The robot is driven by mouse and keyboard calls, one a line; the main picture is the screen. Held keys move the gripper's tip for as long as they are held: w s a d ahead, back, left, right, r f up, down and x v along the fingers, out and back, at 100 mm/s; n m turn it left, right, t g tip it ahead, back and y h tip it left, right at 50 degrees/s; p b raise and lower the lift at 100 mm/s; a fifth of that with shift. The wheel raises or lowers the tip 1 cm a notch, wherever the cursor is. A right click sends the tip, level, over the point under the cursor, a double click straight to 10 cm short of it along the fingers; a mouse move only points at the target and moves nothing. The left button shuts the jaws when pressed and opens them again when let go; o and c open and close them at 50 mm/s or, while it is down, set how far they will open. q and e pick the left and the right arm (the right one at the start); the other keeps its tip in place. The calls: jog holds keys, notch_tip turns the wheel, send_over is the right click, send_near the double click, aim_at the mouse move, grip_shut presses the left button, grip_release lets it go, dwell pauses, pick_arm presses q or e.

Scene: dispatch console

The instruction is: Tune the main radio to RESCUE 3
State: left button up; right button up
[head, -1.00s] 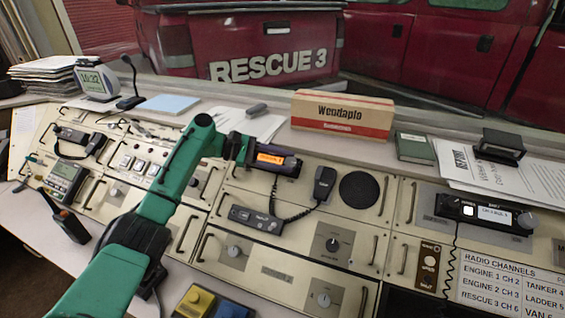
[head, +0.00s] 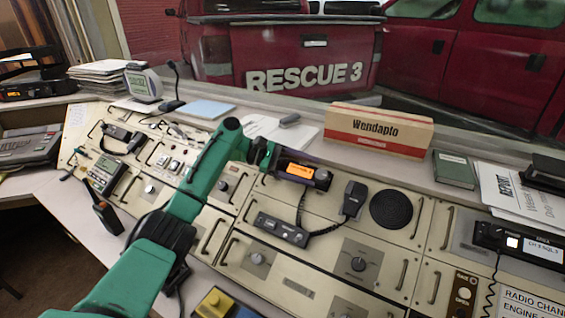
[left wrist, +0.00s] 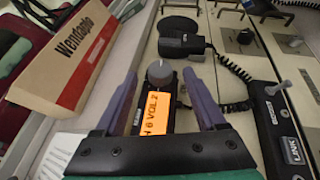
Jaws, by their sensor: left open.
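A dark radio with an orange lit display (head: 299,171) sits in the console's upper middle, in front of the Wendaplo box. The left wrist view shows this display (left wrist: 158,120) partly cut off by my gripper; it reads "H 6 VOL 2". The radio's round grey knob (left wrist: 160,72) is at its far end; it also shows in the head view (head: 323,176). My left gripper (left wrist: 160,78) is open over the radio, one purple finger on each side of the knob, with gaps visible. My right gripper is out of view.
A handheld microphone (head: 354,198) with a coiled cord and a round speaker (head: 391,209) lie right of the radio. The Wendaplo box (head: 378,130) stands behind. A channel list (head: 530,303) is cut off at lower right. Another radio (head: 520,242) is at the right edge.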

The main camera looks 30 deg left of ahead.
pick_arm(q)
jog(key=b+v, duration=0.2)
jog(key=v, duration=1)
jog(key=shift+a, duration=0.2)
jog(key=shift+s+r, duration=0.15)
